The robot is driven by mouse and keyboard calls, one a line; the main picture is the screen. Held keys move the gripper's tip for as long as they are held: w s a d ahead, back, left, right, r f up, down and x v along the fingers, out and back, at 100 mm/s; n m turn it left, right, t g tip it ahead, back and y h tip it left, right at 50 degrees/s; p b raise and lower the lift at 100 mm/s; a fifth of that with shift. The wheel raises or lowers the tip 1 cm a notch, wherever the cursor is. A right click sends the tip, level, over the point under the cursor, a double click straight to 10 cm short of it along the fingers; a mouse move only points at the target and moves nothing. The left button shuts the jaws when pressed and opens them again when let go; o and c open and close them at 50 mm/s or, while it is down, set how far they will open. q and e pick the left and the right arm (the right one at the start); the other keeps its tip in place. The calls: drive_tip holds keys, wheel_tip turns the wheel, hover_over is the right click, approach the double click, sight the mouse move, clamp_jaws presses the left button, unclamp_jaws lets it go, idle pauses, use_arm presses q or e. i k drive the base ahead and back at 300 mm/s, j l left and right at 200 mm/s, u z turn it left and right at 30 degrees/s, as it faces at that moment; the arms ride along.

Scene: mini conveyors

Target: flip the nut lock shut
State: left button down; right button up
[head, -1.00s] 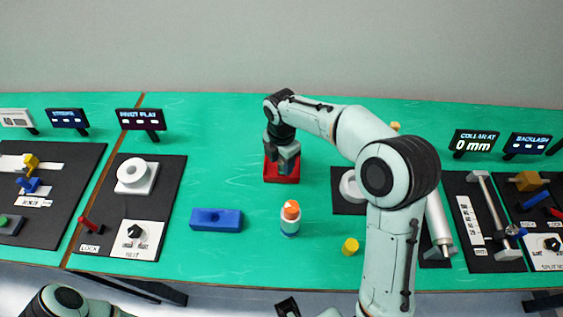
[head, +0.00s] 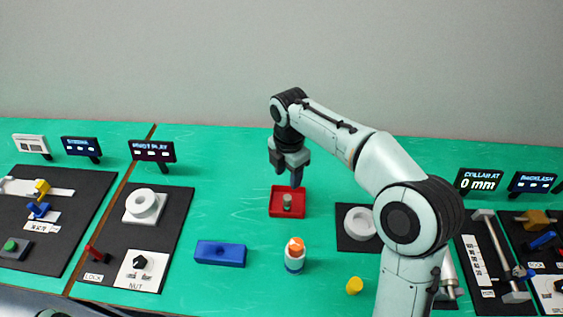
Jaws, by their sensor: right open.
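The nut lock is a small red lever (head: 96,253) beside the LOCK label on the dark panel at the left; it leans up and to the left. The black nut knob (head: 140,262) sits to its right on a white plate marked NUT. A white round part on a square base (head: 144,206) is at the back of the same panel. My right gripper (head: 287,172) is open and empty above a red tray, far to the right of the lever.
The red tray (head: 273,212) holds a small grey peg (head: 287,202). A blue block (head: 220,253), an orange-topped bottle (head: 295,255) and a yellow cylinder (head: 354,286) stand on the green table between panel and right arm. A display (head: 152,151) stands behind the panel.

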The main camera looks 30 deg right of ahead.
sight(90, 249)
drive_tip(key=k, duration=1.5)
